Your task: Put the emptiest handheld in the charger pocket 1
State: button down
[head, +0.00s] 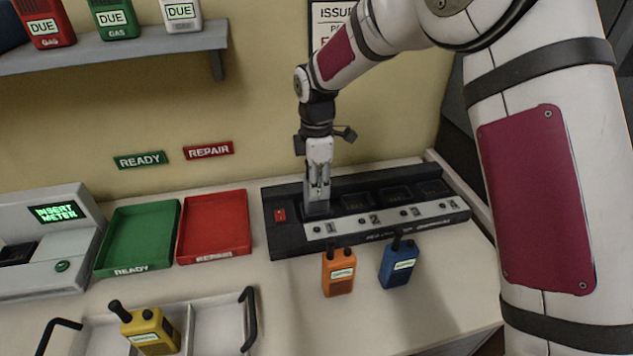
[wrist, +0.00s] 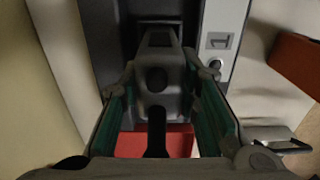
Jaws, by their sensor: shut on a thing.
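My gripper (head: 318,190) points down at the left end of the black charger (head: 285,243), over pocket 1. In the wrist view its green-padded fingers (wrist: 157,110) are shut on a grey handheld (wrist: 157,62) with a dark knob and a black antenna. The grey handheld's lower part is hidden, so I cannot tell how deep it sits in the pocket. An orange handheld (head: 339,272) and a blue handheld (head: 397,266) stand in front of the charger. A yellow handheld (head: 150,330) is in the metal tray. Their label text is too small to read.
Pockets 2 to 4 (head: 396,194) look empty. A green READY tray (head: 137,238) and a red REPAIR tray (head: 213,226) lie left of the charger, both empty. A meter (head: 50,245) reading INSERT METER stands far left. The handled metal tray (head: 218,325) is at front left.

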jog(key=shift+f, duration=0.15)
jog(key=c, duration=1.2)
grip_release()
notch_tip(320, 180, up, 12)
jog(key=shift+f+b, duration=0.2)
jog(key=shift+b, duration=0.75)
jog(key=shift+r, duration=0.4)
